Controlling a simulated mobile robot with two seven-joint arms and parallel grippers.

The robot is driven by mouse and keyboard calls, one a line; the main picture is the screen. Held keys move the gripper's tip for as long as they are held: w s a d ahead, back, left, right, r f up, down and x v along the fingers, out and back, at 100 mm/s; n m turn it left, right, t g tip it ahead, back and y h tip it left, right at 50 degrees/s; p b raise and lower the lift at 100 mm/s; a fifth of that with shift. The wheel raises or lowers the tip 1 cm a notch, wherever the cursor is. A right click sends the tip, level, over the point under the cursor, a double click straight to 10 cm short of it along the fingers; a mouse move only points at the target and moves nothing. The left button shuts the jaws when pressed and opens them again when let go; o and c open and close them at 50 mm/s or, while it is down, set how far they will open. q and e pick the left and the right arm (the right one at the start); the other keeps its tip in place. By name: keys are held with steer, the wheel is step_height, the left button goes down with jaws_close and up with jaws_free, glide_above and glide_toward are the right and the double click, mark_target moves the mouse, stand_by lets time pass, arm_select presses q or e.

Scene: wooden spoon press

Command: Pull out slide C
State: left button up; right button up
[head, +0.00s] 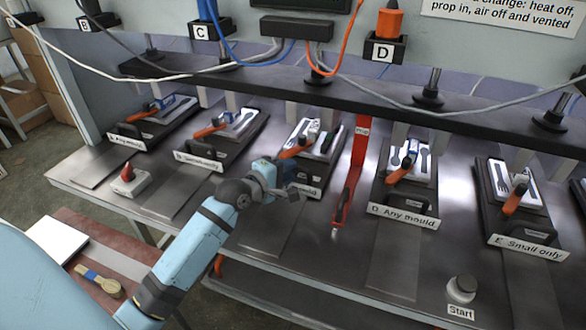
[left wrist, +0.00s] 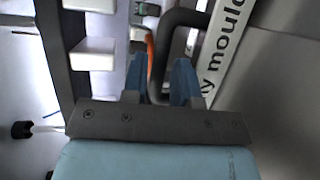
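Slide C (head: 322,138), a dark slide holding a pale mould plate with an orange-handled clamp, sits in the middle of the row on the steel bench. My left gripper (head: 292,190) is at its front and covers much of its handle and label. In the left wrist view the dark bent handle (left wrist: 165,40) of slide C shows between my two blue fingers (left wrist: 160,78), with its "mould" label (left wrist: 220,55) to the right. The fingers stand apart, one on each side of the bar; firm contact does not show. My right gripper is not in view.
Other slides stand left and right, including the "D Any mould" slide (head: 408,175) and the "Small only" slide (head: 520,205). A red prop (head: 350,185) stands just right of slide C. A Start button (head: 462,288) is at front right. The bench before slide C is clear.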

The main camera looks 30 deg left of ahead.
arm_select(q)
steer(key=shift+x, duration=1.2)
jaws_close()
steer(key=shift+s, duration=0.1)
